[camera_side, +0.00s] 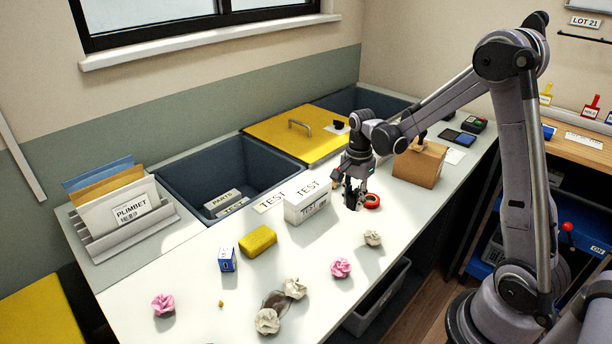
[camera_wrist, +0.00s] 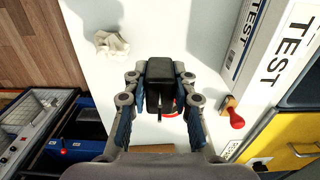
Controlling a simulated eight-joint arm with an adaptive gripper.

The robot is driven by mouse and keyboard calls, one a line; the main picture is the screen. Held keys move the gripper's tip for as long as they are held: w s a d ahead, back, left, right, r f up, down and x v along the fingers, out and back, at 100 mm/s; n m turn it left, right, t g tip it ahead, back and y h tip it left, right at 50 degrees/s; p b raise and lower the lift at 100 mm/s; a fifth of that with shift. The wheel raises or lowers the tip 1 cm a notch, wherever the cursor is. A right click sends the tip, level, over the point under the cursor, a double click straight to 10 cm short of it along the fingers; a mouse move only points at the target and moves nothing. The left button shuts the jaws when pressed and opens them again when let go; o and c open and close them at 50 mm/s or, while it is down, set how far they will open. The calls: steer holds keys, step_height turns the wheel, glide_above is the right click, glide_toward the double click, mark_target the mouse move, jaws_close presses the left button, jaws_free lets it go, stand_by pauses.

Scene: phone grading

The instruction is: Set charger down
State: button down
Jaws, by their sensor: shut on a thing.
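The charger (camera_wrist: 160,72) is a small black block with thin prongs or a cord below it in the wrist view. My gripper (camera_wrist: 160,110) is shut on it, with a blue-padded finger at each side. In the side view my gripper (camera_side: 354,196) is low over the white worktop (camera_side: 200,285), between the white TEST box and a red ring. The charger is mostly hidden there by the fingers, and I cannot tell whether it touches the worktop.
A white TEST box (camera_side: 306,205) stands close to the left of my gripper, and a red ring (camera_side: 372,201) lies close to the right. A cardboard box (camera_side: 419,163) stands behind. Crumpled paper (camera_side: 373,238) lies in front. A dark open bin (camera_side: 215,175) is sunk at the back left.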

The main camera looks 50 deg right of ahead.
glide_above(327, 231)
step_height(327, 231, down, 4)
steer(key=shift+d+r, duration=0.1)
steer(key=shift+d, duration=0.05)
steer(key=shift+f, duration=2.1)
steer(key=shift+f, duration=0.15)
steer(key=c, duration=1.1)
jaws_free()
